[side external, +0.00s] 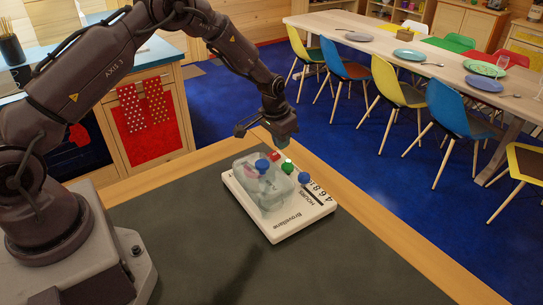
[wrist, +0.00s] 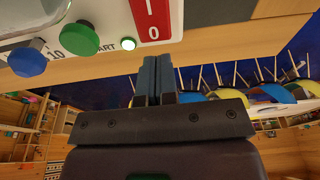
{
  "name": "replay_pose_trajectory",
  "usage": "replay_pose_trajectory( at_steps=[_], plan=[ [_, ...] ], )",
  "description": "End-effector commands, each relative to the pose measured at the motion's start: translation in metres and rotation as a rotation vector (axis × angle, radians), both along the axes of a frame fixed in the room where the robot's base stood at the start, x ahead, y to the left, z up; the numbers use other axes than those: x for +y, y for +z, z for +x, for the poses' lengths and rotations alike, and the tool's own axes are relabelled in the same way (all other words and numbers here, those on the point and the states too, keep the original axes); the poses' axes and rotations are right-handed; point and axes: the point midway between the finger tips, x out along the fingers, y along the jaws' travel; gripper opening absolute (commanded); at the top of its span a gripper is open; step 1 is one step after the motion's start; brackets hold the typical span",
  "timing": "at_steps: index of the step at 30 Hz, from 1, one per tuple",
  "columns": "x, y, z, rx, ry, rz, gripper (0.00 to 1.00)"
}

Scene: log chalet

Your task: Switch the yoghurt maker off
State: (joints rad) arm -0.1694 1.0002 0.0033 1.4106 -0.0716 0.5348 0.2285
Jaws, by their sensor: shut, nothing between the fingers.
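The yoghurt maker (side external: 290,222) is a white box with a clear tub on it, standing on the dark counter top near its wooden edge. Its red rocker switch (wrist: 152,16), marked with a white bar and a 0, is at the top of the wrist view. In the side view my gripper (side external: 276,149) is just above the switch's corner; contact cannot be told.
The clear tub (side external: 256,186) with a blue-knobbed lid (side external: 262,165) stands beside the controls. The dark counter top (side external: 370,265) is clear around the machine. Beyond the edge are blue floor, chairs and a laid dining table (side external: 440,70).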

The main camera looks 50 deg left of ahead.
Motion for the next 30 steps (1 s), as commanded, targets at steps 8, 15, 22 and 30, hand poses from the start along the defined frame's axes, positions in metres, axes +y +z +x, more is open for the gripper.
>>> replay_pose_trajectory(
  at_steps=[8, 15, 22, 30],
  plan=[
    [0.000, -0.002, 0.000, 0.000, 0.000, 0.000, 0.00],
    [0.000, -0.007, 0.000, 0.000, 0.000, 0.000, 0.00],
    [0.000, -0.012, 0.000, 0.001, 0.000, 0.000, 0.00],
    [0.000, -0.015, -0.001, 0.003, 0.000, 0.000, 0.00]
  ],
)
